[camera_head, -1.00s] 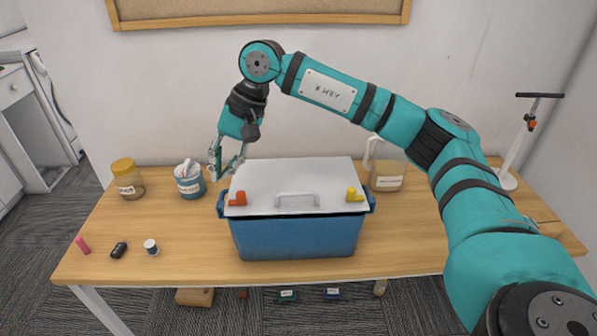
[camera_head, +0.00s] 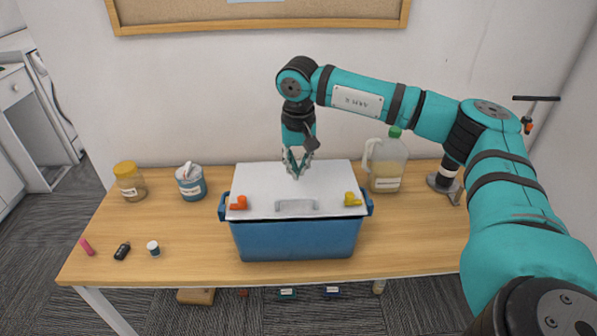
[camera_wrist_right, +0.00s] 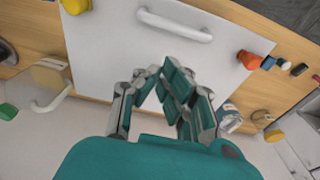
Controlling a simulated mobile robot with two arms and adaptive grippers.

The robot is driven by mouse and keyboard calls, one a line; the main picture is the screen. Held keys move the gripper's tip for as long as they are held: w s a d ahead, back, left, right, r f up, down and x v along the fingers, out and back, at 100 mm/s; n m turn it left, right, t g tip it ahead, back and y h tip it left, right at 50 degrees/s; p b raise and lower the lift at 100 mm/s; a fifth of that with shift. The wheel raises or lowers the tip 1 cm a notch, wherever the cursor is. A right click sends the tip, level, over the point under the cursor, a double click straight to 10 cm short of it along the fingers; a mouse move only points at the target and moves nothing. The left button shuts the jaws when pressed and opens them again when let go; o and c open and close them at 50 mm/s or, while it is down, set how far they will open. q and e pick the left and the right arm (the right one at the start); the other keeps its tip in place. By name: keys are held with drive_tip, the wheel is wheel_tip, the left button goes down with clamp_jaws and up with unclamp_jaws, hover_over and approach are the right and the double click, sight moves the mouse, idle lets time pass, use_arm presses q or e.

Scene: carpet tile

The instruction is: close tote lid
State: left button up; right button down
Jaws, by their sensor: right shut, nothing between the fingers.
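The blue tote (camera_head: 295,240) stands on the wooden table with its white lid (camera_head: 255,185) lying across its top. I cannot tell whether the lid is fully seated. The lid has a pale handle (camera_head: 296,206) near its front edge, an orange latch (camera_head: 238,203) at front left and a yellow latch (camera_head: 352,199) at front right. My right gripper (camera_head: 296,173) is shut and empty over the rear middle of the lid; contact is unclear. The right wrist view shows its fingers (camera_wrist_right: 172,82) before the lid (camera_wrist_right: 110,50) and handle (camera_wrist_right: 175,24). My left gripper is out of view.
A yellow-lidded jar (camera_head: 130,183) and a blue-grey pot (camera_head: 191,182) stand left of the tote. A green-capped jug (camera_head: 388,168) stands close behind its right side. Small items, including a white-topped one (camera_head: 153,248), lie at the table's front left.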

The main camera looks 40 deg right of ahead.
sight(299, 203)
drive_tip(key=shift+s+a+f+p, duration=0.15)
drive_tip(key=shift+s+a+f, duration=0.1)
drive_tip(key=shift+s+f, duration=0.2)
drive_tip(key=shift+s+a+f+p, duration=0.15)
drive_tip(key=shift+s+a+f, duration=0.05)
drive_tip(key=shift+s+f, duration=0.2)
drive_tip(key=shift+w+f, duration=0.1)
drive_tip(key=f, duration=0.1)
drive_tip(key=b, duration=0.1)
drive_tip(key=s+f+b, duration=0.1)
drive_tip(key=shift+a+f, duration=0.3)
drive_tip(key=shift+r, duration=0.15)
